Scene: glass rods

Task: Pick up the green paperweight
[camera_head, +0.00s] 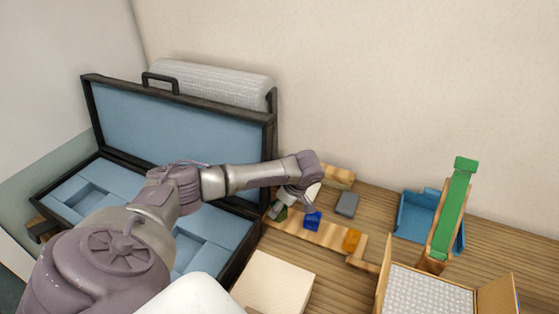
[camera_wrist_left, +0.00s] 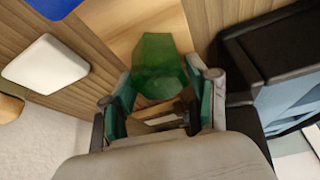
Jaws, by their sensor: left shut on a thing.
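The green paperweight (camera_wrist_left: 158,66) is a translucent green block in the left wrist view, between the fingertips of my left gripper (camera_wrist_left: 164,88). The gripper is shut on it. A wooden board (camera_wrist_left: 122,25) shows right beside and behind it. In the head view my left arm comes in from the left, and its gripper (camera_head: 280,208) is at the left end of the wooden board (camera_head: 318,231). The paperweight shows there only as a small dark green patch, mostly hidden by the gripper. I cannot tell whether it touches the board. My right gripper is not in view.
An open black case (camera_head: 272,140) with blue lining stands left, close to the gripper. A blue block (camera_head: 313,220) and an amber block (camera_head: 351,240) are on the board. A grey block (camera_head: 347,205) lies behind. A blue tray (camera_head: 414,216), green strip (camera_head: 453,207) and open box (camera_head: 383,289) are at right.

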